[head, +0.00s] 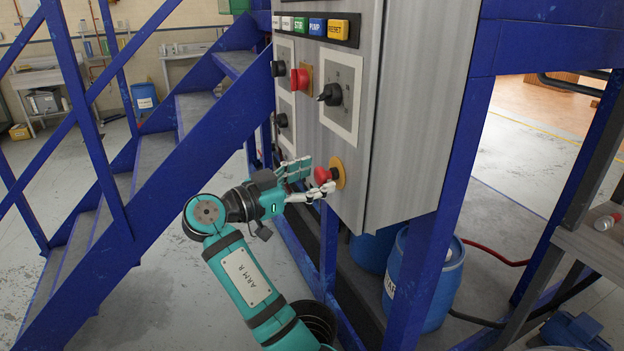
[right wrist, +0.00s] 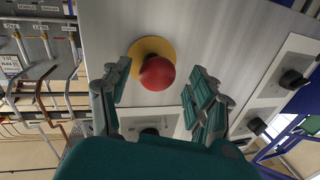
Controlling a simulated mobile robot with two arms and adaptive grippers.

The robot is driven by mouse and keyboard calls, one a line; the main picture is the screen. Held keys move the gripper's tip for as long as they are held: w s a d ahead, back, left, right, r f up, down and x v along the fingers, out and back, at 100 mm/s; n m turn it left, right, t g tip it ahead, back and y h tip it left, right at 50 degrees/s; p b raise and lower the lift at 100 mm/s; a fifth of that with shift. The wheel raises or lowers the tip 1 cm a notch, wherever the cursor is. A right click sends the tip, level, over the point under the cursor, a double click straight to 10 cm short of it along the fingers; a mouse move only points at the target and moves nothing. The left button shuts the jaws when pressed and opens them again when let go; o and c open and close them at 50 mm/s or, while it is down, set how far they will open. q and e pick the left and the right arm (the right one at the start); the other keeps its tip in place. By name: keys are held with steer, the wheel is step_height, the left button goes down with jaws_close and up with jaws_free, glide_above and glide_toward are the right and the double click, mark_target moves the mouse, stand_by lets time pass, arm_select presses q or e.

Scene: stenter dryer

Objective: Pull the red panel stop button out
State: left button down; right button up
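The red panel stop button (head: 323,175) is a red mushroom head on a yellow round plate, low on the grey control panel. It also shows in the right wrist view (right wrist: 157,73), ahead of the fingers and between their lines. My right gripper (head: 312,179) is at the panel front, just beside the button. In the right wrist view its two fingers (right wrist: 159,91) are spread apart with nothing between their pads that I can see clamped. I cannot tell whether a fingertip touches the button. My left gripper is not in view.
Above are another red knob (head: 300,79), a black rotary switch (head: 331,95) and a row of coloured label buttons (head: 316,27). Blue stairs (head: 160,165) rise at left. Blue barrels (head: 432,277) stand under the panel. A blue frame post is at right.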

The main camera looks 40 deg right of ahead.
steer(key=shift+s+d, duration=0.1)
steer(key=shift+d, duration=0.05)
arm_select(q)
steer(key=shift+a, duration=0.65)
arm_select(e)
steer(key=a, duration=1.2)
